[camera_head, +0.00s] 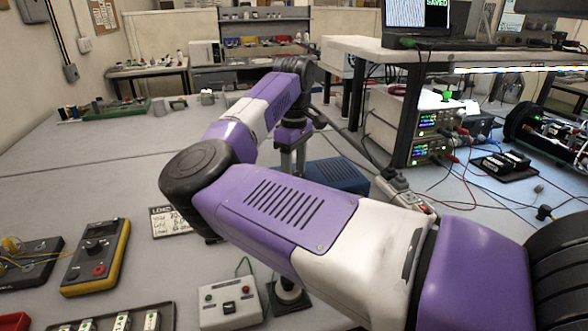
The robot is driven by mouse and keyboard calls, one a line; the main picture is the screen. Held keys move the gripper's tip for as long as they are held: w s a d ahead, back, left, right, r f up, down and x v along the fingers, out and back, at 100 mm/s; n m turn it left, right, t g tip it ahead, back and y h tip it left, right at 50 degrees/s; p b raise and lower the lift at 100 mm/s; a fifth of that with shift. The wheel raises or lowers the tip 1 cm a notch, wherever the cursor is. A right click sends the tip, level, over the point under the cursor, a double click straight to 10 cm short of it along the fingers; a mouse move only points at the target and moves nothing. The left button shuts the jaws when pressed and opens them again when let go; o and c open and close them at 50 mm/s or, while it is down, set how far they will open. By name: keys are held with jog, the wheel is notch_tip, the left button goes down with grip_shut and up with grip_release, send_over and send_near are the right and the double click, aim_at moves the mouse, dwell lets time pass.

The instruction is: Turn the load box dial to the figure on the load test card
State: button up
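A white load test card (165,223) with a dark heading lies on the grey bench left of centre. My arm hides its right part, and its small lines are too blurred to read surely. A yellow and black box (112,262) with a black dial (93,246) and a red socket lies at the left. It may be the load box, but I cannot read its label or dial setting. My gripper (291,161) points down at upper centre, beyond my forearm, well away from this box. Its fingertips are hidden behind my arm, so its opening does not show.
A white box (229,302) with a dark knob and coloured buttons stands at the front, beside a tray (168,318) of small parts. A blue box (338,175) is behind my arm. Stacked instruments (433,125) with cables stand right. The left bench middle is clear.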

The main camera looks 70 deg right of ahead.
grip_shut()
